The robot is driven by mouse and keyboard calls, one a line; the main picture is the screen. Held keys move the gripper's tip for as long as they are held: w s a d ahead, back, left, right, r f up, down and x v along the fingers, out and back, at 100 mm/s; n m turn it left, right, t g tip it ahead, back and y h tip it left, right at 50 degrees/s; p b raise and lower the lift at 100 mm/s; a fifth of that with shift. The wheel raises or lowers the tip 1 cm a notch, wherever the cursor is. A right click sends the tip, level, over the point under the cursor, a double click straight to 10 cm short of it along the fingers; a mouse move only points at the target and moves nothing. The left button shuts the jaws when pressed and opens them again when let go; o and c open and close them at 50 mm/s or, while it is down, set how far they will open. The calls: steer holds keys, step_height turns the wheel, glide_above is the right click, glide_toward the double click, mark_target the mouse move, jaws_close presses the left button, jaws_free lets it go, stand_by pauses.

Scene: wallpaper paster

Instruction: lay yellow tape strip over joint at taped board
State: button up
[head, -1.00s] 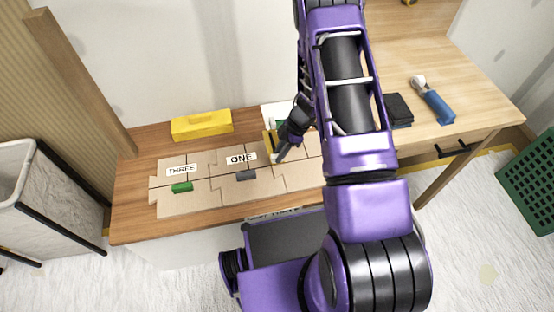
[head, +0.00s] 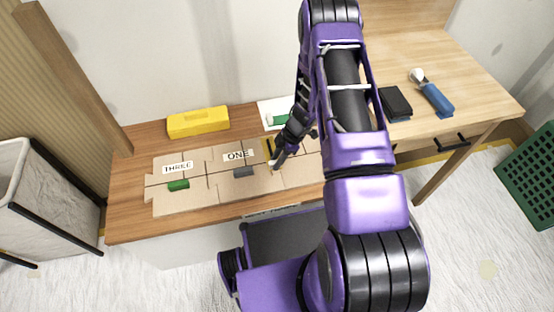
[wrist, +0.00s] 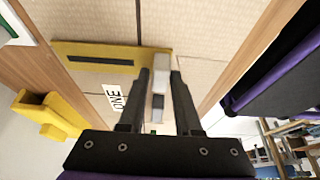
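Tan boards (head: 180,205) lie joined on the bench, with the labels THREE (head: 178,168) and ONE (head: 238,156). A green strip (head: 178,185) and a dark grey strip (head: 243,172) lie across joints there. A flat yellow piece with a dark slot (wrist: 100,50) lies over the boards beside ONE; its edge shows in the head view (head: 268,146). My gripper (head: 276,164) points down just right of ONE. In the wrist view its fingers (wrist: 160,75) close around a pale grey block (wrist: 159,88) at the yellow piece's end. Whether they touch is unclear.
A white sheet with a green item (head: 278,119) is behind my gripper. A black block (head: 396,103) and a blue-handled tool (head: 436,98) lie on the right-hand table. My arm hides the boards' right end.

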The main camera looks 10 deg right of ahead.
steer(key=shift+o, duration=1.2)
steer(key=shift+d+r, duration=0.1)
steer(key=shift+r, duration=0.4)
steer(key=p+v, duration=0.2)
steer(key=v, duration=0.9)
steer(key=shift+r+p, duration=0.25)
steer(key=shift+p, duration=0.05)
